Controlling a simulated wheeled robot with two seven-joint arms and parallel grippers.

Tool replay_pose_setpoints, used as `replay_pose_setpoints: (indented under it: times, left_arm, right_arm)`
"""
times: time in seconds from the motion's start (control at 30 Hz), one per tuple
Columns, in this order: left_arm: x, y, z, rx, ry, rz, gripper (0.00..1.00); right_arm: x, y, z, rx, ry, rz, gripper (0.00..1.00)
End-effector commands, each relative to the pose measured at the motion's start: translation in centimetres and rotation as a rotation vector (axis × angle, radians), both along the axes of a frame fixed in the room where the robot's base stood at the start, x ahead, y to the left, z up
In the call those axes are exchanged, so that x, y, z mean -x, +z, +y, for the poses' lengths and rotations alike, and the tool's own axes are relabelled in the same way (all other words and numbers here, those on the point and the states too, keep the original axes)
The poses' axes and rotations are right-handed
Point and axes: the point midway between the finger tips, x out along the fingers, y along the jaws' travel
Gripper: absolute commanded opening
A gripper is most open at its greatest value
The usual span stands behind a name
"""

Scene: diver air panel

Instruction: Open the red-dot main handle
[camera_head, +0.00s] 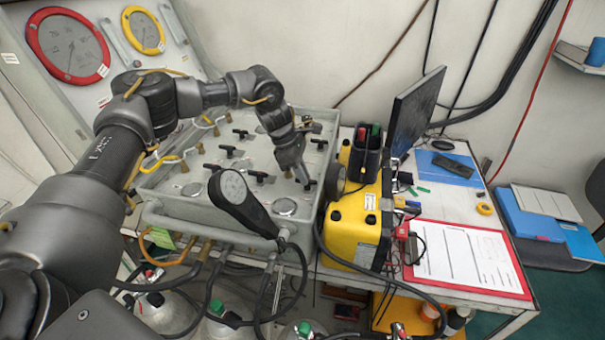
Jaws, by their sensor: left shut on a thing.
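The grey air panel (180,208) fills the middle of the camera_head view, with several black T-shaped handles on its top. My left gripper (303,179) comes down from above onto the panel's right part. It is shut on a black handle (309,185) near the panel's right edge. The fingers cover part of this handle, so its exact angle is hard to tell. I cannot make out a red dot on any handle, so I cannot tell which one is the main handle. My right gripper is out of view.
A black paddle-shaped device (240,200) stands up at the panel's front. A yellow case (352,228) and a dark monitor (413,112) stand close on the right. Large gauges (68,48) stand at the back left.

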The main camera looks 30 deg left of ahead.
Motion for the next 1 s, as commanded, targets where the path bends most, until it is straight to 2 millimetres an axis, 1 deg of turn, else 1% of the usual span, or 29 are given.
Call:
replay_pose_setpoints:
  times: [0.27,0.7,1.0]
  left_arm:
    - [0.2,-0.1,-0.1,0.002,0.141,-0.001,0.0]
    - [0.7,0.0,-0.4,0.002,0.546,-0.002,0.0]
    - [0.9,0.1,-0.8,0.001,0.831,-0.003,0.0]
  right_arm:
    - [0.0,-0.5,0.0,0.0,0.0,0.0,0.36]
    - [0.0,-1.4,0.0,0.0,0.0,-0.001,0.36]
    - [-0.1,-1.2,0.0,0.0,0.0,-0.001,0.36]
